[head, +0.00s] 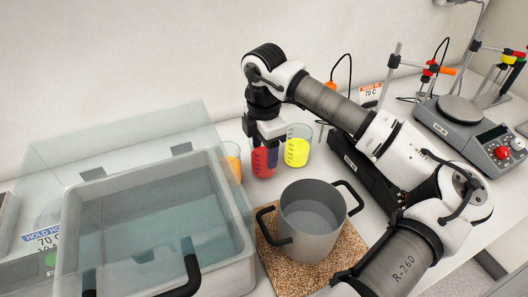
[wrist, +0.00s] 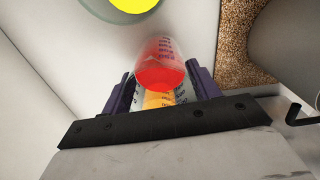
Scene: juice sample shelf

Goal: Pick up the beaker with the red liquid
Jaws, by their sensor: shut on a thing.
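The beaker with the red liquid (head: 262,165) stands on the white counter near the wall in the head view. It also shows between the fingers in the wrist view (wrist: 161,68). My gripper (wrist: 155,90) is shut on this beaker, with a purple finger on each side of it. In the head view my gripper (head: 268,140) comes down from above and hides the beaker's upper part. I cannot tell whether the beaker touches the counter.
A beaker of yellow liquid (head: 297,150) stands close on the right, and one of orange liquid (head: 233,163) on the left. A steel pot (head: 312,240) on a cork mat (head: 345,257) is in front. A water bath (head: 222,197) with a clear lid is at left.

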